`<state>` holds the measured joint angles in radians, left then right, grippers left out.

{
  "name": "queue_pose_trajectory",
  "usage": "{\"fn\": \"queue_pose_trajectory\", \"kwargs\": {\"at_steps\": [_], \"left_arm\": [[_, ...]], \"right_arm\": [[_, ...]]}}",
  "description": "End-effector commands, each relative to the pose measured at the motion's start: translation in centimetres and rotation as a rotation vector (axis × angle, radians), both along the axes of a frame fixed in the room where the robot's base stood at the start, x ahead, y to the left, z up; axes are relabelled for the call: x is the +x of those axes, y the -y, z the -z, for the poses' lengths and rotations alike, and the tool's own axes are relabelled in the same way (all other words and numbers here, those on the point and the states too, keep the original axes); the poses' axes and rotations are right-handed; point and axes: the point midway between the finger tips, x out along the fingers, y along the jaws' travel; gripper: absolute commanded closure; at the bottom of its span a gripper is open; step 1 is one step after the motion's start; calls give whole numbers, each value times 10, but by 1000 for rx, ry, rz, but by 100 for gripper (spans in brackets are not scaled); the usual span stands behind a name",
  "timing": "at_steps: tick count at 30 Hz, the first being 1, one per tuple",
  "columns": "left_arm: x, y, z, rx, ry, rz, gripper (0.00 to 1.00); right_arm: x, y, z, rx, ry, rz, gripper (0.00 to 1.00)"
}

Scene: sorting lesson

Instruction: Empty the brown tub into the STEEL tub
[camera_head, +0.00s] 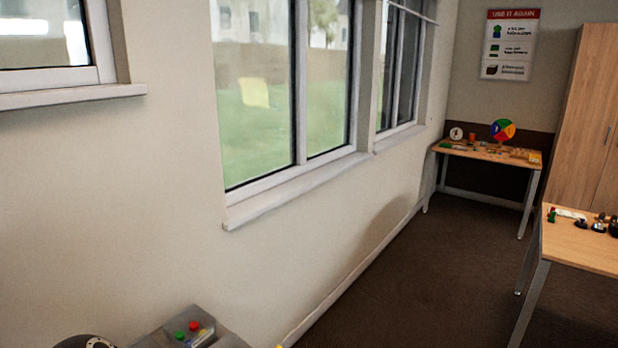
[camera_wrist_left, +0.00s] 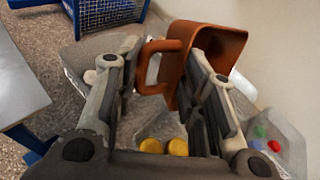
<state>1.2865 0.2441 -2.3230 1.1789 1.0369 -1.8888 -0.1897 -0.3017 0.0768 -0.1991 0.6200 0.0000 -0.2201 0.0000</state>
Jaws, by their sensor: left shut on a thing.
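The brown tub (camera_wrist_left: 218,42), orange-brown with a looped handle, is in the left wrist view at the upper middle, tilted. My left gripper (camera_wrist_left: 163,50) is shut on it at the handle side. The fingers hide part of the tub, and I cannot see what is in it. Below the fingers, several yellow pieces (camera_wrist_left: 177,147) lie in a pale container that is mostly hidden. I cannot tell which of the greyish containers is the steel tub. My right gripper is in neither view.
A grey container (camera_wrist_left: 290,150) with red, green and blue pieces stands at the right; a similar one (camera_head: 228,340) shows at the bottom of the head view. A blue crate (camera_wrist_left: 105,15) and a pale tabletop (camera_wrist_left: 18,85) are at the left. A wall and window (camera_head: 260,90) border the area.

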Motion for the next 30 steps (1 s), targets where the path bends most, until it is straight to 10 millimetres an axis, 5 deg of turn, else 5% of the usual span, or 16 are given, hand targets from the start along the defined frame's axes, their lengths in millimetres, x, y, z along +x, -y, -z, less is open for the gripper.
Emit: {"fn": "queue_pose_trajectory", "kwargs": {"at_steps": [7,23,30], "left_arm": [[5,10,-10,-34,20,2,86],[5,10,-78,-33,18,4,86],[10,70,-90,-34,18,146,86]], "right_arm": [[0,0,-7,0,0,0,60],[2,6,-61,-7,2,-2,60],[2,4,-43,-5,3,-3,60]]}}
